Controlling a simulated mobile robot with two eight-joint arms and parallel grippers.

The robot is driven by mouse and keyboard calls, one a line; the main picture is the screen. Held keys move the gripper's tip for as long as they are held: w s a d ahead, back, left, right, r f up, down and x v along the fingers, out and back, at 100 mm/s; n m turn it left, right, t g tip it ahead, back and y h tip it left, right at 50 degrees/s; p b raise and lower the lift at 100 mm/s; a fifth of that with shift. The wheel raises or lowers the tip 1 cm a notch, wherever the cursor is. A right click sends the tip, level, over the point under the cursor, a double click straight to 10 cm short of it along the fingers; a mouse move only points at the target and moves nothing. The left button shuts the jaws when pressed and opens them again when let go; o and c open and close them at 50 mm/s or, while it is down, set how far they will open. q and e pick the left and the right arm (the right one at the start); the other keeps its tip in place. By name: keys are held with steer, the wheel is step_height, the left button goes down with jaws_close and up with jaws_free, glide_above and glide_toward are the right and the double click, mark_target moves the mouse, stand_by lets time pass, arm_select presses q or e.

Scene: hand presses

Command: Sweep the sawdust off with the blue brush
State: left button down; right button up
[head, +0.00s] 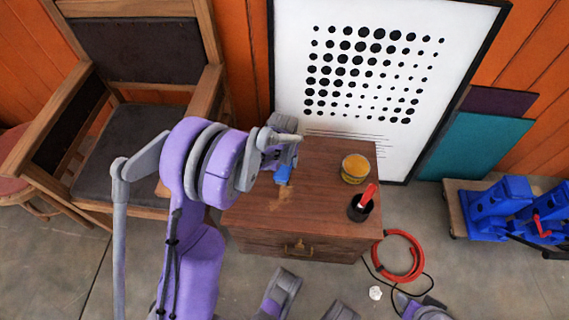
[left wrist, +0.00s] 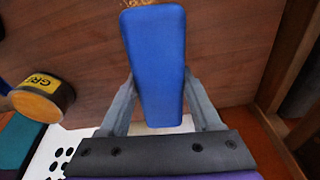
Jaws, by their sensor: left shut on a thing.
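The blue brush (head: 284,174) is held by my left gripper (head: 284,152) over the wooden cabinet top (head: 325,200). In the left wrist view the blue brush (left wrist: 155,50) sits between the two grey fingers of my left gripper (left wrist: 160,82), which is shut on it. The tan sawdust (head: 283,195) lies as a loose patch on the cabinet top, just in front of the brush. A bit of sawdust (left wrist: 140,2) shows at the top edge of the left wrist view, past the brush end. Whether the brush touches the wood is unclear.
A yellow-topped tin (head: 354,168) and a dark pot with a red handle (head: 362,203) stand at the cabinet's right side. A framed dotted poster (head: 375,75) leans behind, and a wooden chair (head: 130,130) stands left. A red hose coil (head: 400,256) lies on the floor.

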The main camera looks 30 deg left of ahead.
arm_select(q)
steer(key=shift+r+p, duration=1.15)
steer(key=shift+r, duration=0.95)
